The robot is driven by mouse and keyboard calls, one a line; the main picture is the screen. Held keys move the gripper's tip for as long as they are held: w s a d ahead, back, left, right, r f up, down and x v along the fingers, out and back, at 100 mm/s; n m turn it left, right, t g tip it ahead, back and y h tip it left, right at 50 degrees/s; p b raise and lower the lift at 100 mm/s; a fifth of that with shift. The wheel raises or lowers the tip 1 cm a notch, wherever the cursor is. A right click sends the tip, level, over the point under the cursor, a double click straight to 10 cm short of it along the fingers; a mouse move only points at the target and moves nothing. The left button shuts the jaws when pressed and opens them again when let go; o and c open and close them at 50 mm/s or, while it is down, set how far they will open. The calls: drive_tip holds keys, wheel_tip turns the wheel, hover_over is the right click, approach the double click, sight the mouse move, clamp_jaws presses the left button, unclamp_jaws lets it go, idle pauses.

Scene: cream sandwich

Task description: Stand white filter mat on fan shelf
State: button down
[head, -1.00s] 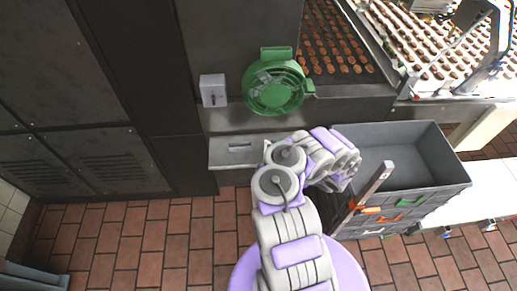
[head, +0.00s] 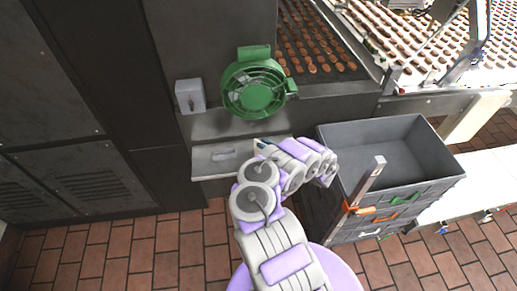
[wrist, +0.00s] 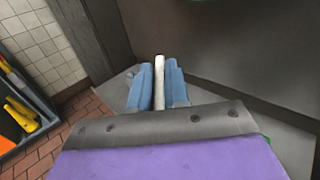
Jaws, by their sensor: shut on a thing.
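The white filter mat (wrist: 159,82) shows edge-on in the wrist view, upright between the two blue fingers of my gripper (wrist: 158,88), which is shut on it. In the head view my gripper (head: 262,146) is mostly hidden by my arm, close to the front of the shelf. The green fan (head: 254,88) is on the dark wall above the grey fan shelf (head: 215,126). In the wrist view the mat is over or near a grey ledge (wrist: 290,140) along the dark wall; I cannot tell whether it touches it.
A grey box with a switch (head: 190,96) is left of the fan. Stacked grey crates (head: 385,150) stand to the right. In the wrist view, a dark bin with yellow tools (wrist: 20,115) is at the left.

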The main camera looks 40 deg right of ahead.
drive_tip(key=w+d+f+b, duration=0.1)
drive_tip(key=w+f+b, duration=0.3)
drive_tip(key=w+b, duration=0.1)
drive_tip(key=shift+d, duration=0.15)
drive_tip(key=c, duration=1.1)
unclamp_jaws()
drive_tip(key=shift+a+r, duration=0.15)
drive_tip(key=shift+a, duration=0.3)
drive_tip(key=shift+d, duration=0.1)
drive_tip(key=shift+d, duration=0.1)
drive_tip(key=p+v, duration=0.5)
drive_tip(key=v, duration=0.7)
